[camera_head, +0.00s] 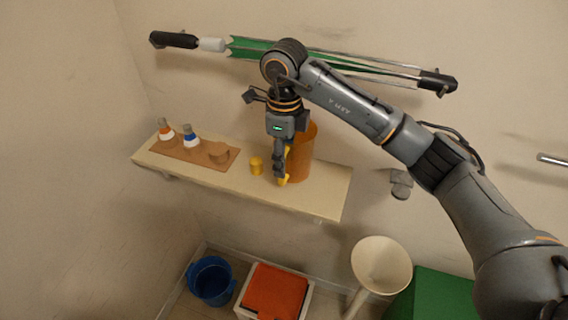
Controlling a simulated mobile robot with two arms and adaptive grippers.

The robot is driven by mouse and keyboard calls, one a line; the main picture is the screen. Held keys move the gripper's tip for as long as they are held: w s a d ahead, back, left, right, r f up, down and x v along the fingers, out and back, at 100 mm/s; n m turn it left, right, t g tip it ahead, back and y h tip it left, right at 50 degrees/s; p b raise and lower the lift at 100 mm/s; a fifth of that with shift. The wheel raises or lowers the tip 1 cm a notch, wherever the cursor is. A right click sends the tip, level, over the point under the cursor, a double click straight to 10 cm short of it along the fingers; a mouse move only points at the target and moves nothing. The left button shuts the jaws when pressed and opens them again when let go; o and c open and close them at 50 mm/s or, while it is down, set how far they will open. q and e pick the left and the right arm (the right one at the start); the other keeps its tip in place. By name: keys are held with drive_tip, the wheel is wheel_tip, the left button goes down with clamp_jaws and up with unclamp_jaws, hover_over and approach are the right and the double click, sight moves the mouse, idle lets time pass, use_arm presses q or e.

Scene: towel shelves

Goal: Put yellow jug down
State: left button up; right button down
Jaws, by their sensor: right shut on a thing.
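The yellow jug (304,158) shows as a tall amber-yellow container at the right part of the cream wall shelf (325,195). Bright yellow parts, which look like its handle, show around my right fingers. My right gripper (280,175) points down at the jug's left front side and is shut on it. The gripper and wrist hide part of the jug. It looks upright, with its base at the shelf surface; I cannot tell whether it touches. My left gripper is out of view.
A small yellow cup (256,166) stands just left of my gripper. A brown tray (205,158) further left holds two bottles (190,139) and a brown cup (218,153). Below are a blue bucket (211,284) and a white funnel-shaped bin (381,265).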

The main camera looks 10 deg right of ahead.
drive_tip(key=shift+w+f+p, duration=0.2)
drive_tip(key=shift+f+p, duration=0.6)
drive_tip(key=shift+f, duration=0.8)
drive_tip(key=shift+f, duration=0.2)
drive_tip(key=c, duration=0.7)
unclamp_jaws()
drive_tip(key=shift+o, duration=0.2)
